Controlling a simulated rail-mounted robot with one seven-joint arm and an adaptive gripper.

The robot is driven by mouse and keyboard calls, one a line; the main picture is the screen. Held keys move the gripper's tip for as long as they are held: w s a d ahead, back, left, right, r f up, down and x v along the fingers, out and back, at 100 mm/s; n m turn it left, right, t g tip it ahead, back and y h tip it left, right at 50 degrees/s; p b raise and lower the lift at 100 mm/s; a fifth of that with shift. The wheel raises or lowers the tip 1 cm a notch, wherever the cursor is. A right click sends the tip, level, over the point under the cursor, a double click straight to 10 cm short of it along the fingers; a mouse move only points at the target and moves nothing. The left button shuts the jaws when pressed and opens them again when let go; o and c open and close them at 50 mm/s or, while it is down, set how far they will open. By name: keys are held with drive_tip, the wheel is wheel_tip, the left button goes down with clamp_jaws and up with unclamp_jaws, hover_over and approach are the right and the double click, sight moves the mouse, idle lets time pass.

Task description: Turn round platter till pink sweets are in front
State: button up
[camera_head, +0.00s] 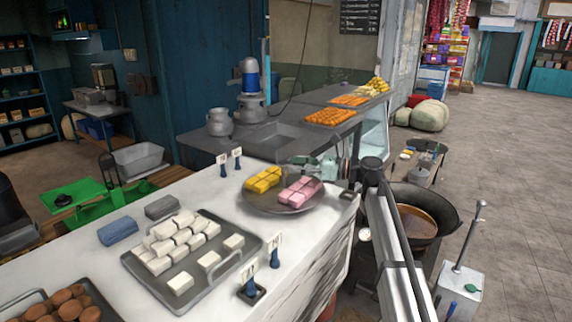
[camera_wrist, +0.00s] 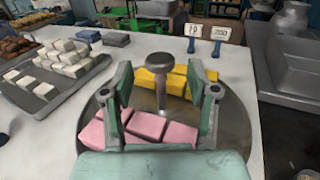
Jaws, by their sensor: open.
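The round grey platter (camera_head: 257,204) lies on the white counter top in the head view. Yellow sweets (camera_head: 263,179) sit on its left part and pink sweets (camera_head: 298,193) on its right part. In the wrist view, the platter (camera_wrist: 236,128) has the pink sweets (camera_wrist: 148,126) close to my gripper's palm and the yellow sweets (camera_wrist: 178,80) on the far side. A grey post with a round knob (camera_wrist: 159,62) stands between the two groups. My gripper (camera_wrist: 163,92) is open above the platter, with one finger on each side of the post. In the head view my gripper (camera_head: 318,166) is partly hidden.
A tray (camera_head: 215,262) of white sweets stands left of the platter. Price tags on small stands (camera_head: 230,160) are behind the platter, others (camera_head: 262,268) near the front edge. A pan of dark liquid (camera_head: 415,222) is off the counter at right. Bare counter surrounds the platter.

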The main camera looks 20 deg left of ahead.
drive_tip(key=v, duration=0.7)
drive_tip(key=shift+d, duration=0.35)
drive_tip(key=shift+w, duration=0.15)
